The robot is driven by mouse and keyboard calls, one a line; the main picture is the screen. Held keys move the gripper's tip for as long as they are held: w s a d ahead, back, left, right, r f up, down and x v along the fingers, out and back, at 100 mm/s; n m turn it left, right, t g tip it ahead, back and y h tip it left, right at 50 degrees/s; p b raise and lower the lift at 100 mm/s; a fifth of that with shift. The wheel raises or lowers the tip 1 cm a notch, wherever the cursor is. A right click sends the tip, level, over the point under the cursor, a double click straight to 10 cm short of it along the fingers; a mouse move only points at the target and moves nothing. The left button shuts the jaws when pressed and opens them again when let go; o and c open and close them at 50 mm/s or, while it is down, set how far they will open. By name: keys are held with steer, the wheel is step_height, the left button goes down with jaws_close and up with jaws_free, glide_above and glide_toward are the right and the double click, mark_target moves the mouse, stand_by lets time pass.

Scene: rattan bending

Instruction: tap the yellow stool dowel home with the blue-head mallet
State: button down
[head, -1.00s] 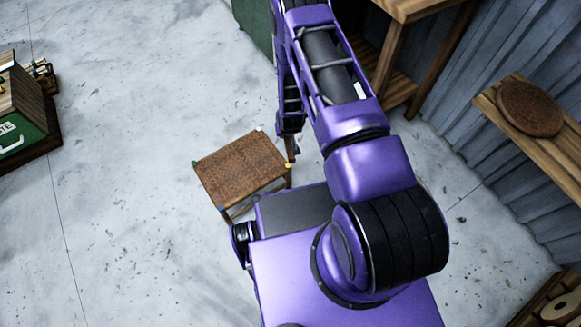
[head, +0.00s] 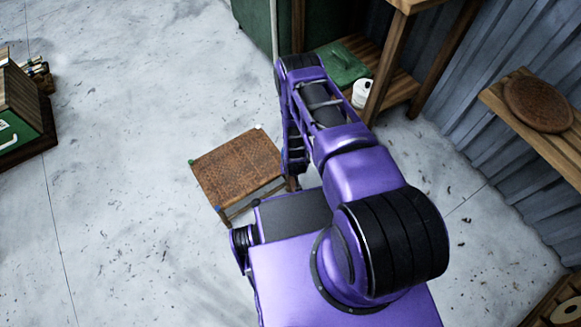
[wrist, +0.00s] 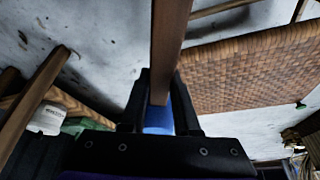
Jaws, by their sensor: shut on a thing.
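The stool (head: 237,168), with a brown woven seat, stands on the floor left of my arm in the head view. Its woven seat also fills the upper right of the wrist view (wrist: 255,70), with a green dowel end (wrist: 301,104) at one corner. The yellow dowel is not visible; my arm covers the stool's right corner in the head view. My gripper (wrist: 162,100) is shut on the mallet. A blue part (wrist: 158,121) shows between the fingers, and a brown wooden bar (wrist: 168,50) runs from there up the picture.
A wooden bench with a green cloth (head: 342,66) and a white bottle (head: 362,93) stands behind my arm. A shelf with a round woven piece (head: 537,104) is at right. A green box (head: 20,130) is at left. The floor left of the stool is clear.

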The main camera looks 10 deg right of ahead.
steer(key=shift+f, duration=0.85)
steer(key=shift+r+p, duration=1)
steer(key=shift+r, duration=0.65)
step_height(320, 180, down, 4)
steer(key=shift+r+b, duration=0.15)
steer(key=shift+b, duration=0.85)
steer(key=shift+r, duration=0.25)
steer(key=shift+r+p, duration=1.15)
steer(key=shift+r, duration=0.55)
